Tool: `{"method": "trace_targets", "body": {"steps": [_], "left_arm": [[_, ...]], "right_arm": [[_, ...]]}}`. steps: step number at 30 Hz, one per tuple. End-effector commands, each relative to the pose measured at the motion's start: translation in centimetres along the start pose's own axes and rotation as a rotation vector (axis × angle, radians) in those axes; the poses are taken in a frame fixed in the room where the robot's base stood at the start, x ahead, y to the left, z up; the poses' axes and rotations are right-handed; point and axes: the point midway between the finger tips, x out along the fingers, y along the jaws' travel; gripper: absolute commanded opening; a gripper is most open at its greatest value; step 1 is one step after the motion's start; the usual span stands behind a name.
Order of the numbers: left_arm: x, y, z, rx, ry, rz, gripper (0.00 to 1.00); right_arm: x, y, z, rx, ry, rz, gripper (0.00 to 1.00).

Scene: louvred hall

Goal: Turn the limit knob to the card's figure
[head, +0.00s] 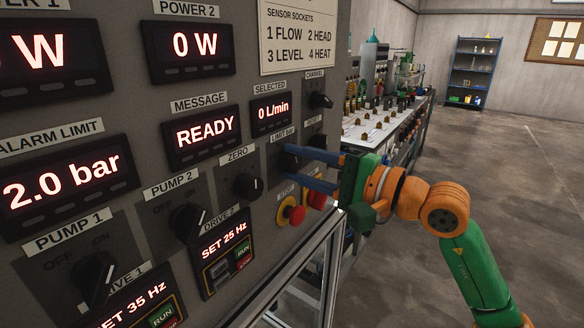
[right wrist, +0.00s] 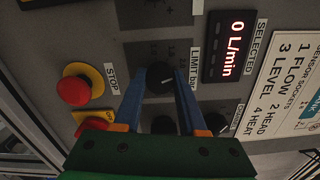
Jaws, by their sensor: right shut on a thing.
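The limit knob (right wrist: 160,77) is a round black knob with a pale pointer line, beside a label reading LIMIT bar. My right gripper (right wrist: 163,82) has its two blue fingers on either side of the knob and is shut on it. In the head view my right gripper (head: 288,164) reaches in from the right, and its fingers largely hide the knob. The alarm limit display (head: 68,182) reads 2.0 bar. I cannot make out a card with a limit figure. My left gripper is not in view.
Near the gripper are a red stop button (head: 291,211) on yellow, the zero knob (head: 247,184) and the channel knob (head: 320,101). The message display (head: 202,135) reads READY. A sensor socket sign (head: 300,34) hangs above. A cluttered bench (head: 385,130) stands behind; open floor lies right.

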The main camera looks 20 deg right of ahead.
Motion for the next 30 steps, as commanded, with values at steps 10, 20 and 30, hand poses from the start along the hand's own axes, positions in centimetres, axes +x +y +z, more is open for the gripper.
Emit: {"method": "trace_targets", "body": {"steps": [10,20,30], "left_arm": [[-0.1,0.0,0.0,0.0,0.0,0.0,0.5],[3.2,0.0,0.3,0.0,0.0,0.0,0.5],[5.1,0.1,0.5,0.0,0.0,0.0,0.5]], "right_arm": [[0.0,0.0,0.0,0.004,-0.001,0.002,0.76],[-3.5,0.7,-0.2,0.001,0.004,0.0,0.76],[-7.0,0.1,0.0,0.005,0.0,0.002,0.76]]}}
